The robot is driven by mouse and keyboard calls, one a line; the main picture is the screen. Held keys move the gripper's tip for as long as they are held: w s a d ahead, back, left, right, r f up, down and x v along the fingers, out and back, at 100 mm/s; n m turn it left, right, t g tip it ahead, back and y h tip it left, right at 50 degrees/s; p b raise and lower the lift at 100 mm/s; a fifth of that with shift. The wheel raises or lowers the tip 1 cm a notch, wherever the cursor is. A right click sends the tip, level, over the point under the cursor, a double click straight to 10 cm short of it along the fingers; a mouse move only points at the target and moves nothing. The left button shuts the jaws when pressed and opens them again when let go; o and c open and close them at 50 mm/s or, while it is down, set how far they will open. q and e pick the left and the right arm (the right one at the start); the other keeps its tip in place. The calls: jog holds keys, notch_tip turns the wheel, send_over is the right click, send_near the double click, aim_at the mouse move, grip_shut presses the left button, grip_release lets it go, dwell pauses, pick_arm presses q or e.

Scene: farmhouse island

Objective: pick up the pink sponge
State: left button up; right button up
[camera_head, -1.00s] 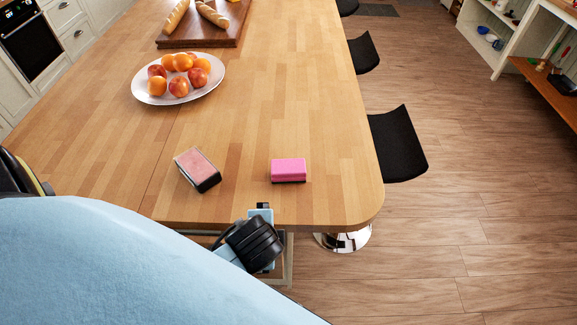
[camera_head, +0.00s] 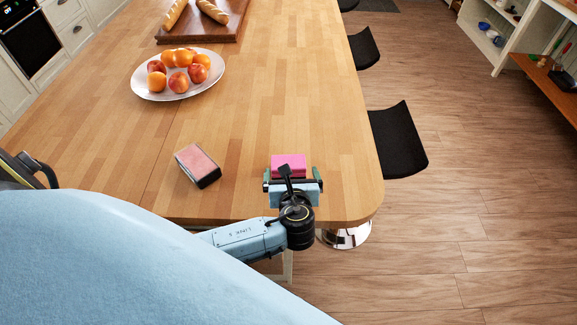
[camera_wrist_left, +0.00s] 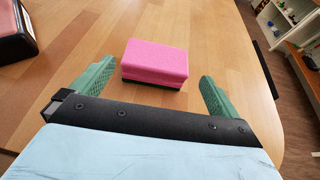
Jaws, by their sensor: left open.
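The pink sponge (camera_head: 289,162) is a small block with a pink top and a dark underside. It lies on the wooden island top near the front right end. My left gripper (camera_head: 291,177) is open just in front of it, its lower part hidden behind the gripper in the head view. In the left wrist view the sponge (camera_wrist_left: 155,60) sits ahead of and between the two green fingers (camera_wrist_left: 157,78), with a gap on either side and nothing held. My right gripper is not in view.
A paler pink block with a dark side (camera_head: 198,165) lies to the left of the sponge. A white plate (camera_head: 215,83) of fruit and a dark board (camera_head: 232,36) with bread are farther back. Black stools (camera_head: 397,141) stand along the right edge. The island's middle is clear.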

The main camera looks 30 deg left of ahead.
aim_at(289, 162)
pick_arm(q)
jog(key=x, duration=0.6)
jog(key=shift+a+f, duration=0.25)
jog(key=c, duration=0.8)
